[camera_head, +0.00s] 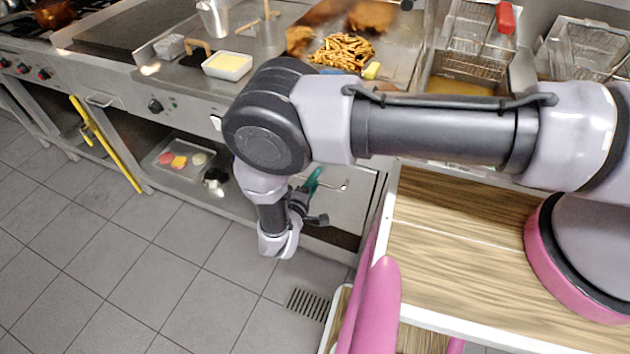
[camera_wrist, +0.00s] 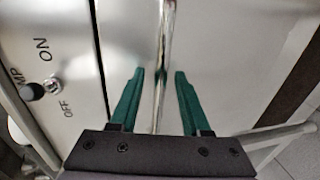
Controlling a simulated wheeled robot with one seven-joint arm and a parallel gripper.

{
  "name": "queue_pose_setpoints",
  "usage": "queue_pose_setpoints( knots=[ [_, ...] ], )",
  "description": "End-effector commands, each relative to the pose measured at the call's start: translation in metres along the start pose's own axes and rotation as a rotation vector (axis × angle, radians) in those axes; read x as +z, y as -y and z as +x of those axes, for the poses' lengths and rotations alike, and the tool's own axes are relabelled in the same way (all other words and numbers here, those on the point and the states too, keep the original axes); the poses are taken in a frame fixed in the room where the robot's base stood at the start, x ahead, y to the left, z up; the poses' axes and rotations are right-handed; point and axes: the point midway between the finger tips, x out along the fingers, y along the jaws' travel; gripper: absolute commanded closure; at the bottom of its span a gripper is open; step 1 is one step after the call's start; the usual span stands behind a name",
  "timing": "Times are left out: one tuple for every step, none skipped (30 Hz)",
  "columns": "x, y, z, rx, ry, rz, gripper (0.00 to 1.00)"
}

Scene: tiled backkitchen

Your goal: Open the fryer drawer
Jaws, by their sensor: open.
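The fryer drawer front (camera_head: 346,207) is a pale metal panel below the fryer, partly hidden by my arm in the head view. It looks shut. In the wrist view the panel (camera_wrist: 222,50) fills much of the picture. A shiny metal bar handle (camera_wrist: 166,45) runs down its middle; its end also shows in the head view (camera_head: 341,187). My gripper (camera_wrist: 159,74) is open, with one green finger on each side of the bar. Gaps show between the bar and both fingers. I cannot tell how deep the fingers reach around it.
A switch with ON and OFF marks (camera_wrist: 54,87) and a dark knob (camera_wrist: 31,91) sit left of the drawer. Fryer baskets (camera_head: 470,45) stand above. A tray of food (camera_head: 178,160) lies on the low shelf at left. The tiled floor (camera_head: 150,270) in front is clear.

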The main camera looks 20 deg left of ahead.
Motion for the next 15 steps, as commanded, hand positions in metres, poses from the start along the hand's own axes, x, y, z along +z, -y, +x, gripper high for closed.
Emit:
queue_pose_setpoints(
  knots=[
    [0.0001,0.0,-0.0001,0.0,0.0,0.0,0.53],
    [0.0001,0.0,-0.0001,0.0,0.0,0.0,0.64],
    [0.0001,0.0,-0.0001,0.0,0.0,0.0,0.8],
    [0.0001,0.0,-0.0001,0.0,0.0,0.0,0.91],
    [0.0001,0.0,-0.0001,0.0,0.0,0.0,1.0],
    [0.0002,0.0,-0.0002,0.0,0.0,0.0,1.0],
    [0.0002,0.0,-0.0002,0.0,0.0,0.0,1.0],
    [0.0002,0.0,-0.0002,0.0,0.001,0.0,1.0],
    [0.0002,0.0,-0.0002,0.0,0.001,0.0,1.0],
    [0.0002,0.0,-0.0003,0.0,0.001,-0.001,1.0],
    [0.0002,0.0,-0.0003,0.0,0.001,0.0,1.0],
    [0.0002,0.0001,-0.0003,0.0,0.001,0.0,1.0],
    [0.0003,0.0001,-0.0003,0.0,0.001,-0.001,1.0],
    [0.0003,0.0001,-0.0003,0.0,0.001,-0.001,1.0],
    [0.0003,0.0001,-0.0003,0.0,0.001,-0.001,1.0]
  ],
)
